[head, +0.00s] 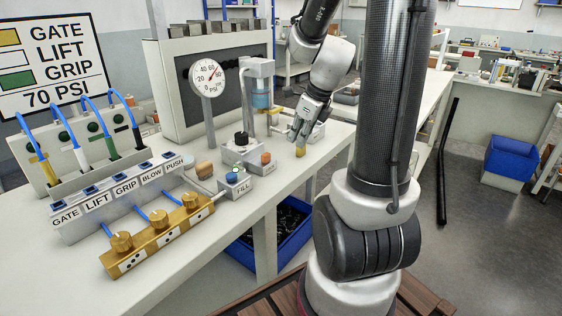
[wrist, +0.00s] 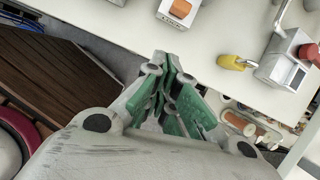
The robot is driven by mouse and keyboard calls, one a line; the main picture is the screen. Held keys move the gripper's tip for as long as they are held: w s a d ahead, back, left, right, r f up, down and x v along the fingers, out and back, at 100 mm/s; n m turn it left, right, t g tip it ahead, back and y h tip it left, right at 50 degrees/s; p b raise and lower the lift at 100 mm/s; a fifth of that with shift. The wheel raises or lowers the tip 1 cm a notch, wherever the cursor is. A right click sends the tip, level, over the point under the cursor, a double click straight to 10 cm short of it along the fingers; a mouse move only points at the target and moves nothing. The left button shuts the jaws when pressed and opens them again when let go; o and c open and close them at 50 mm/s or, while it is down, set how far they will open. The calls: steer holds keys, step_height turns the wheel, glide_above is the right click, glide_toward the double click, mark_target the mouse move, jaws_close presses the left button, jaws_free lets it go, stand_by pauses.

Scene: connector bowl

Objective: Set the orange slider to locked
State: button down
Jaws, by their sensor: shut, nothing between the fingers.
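A small orange piece (head: 265,157), which looks like the slider, sits on a light block on the bench, right of the black-knobbed block.
A gauge (head: 208,77), a FILL block (head: 234,181) and a brass manifold (head: 160,232) stand left.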

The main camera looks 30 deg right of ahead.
mark_target(268, 158)
steer(key=shift+m, duration=0.9)
steer(key=x, duration=1)
steer(key=shift+w+d+f, duration=0.1)
steer(key=shift+w+f, duration=0.1)
steer(key=shift+w+a+r, duration=0.1)
steer(key=shift+w+a, duration=0.15)
steer(key=shift+w, duration=0.35)
steer(key=shift+w+a+r, duration=0.1)
steer(key=shift+w+a, duration=0.1)
steer(key=shift+w, duration=0.35)
steer(key=shift+w+a, duration=0.2)
steer(key=shift+w, duration=0.4)
steer(key=shift+w+a, duration=0.25)
steer(key=shift+w, duration=0.45)
steer(key=shift+w+a, duration=0.25)
steer(key=shift+w, duration=0.45)
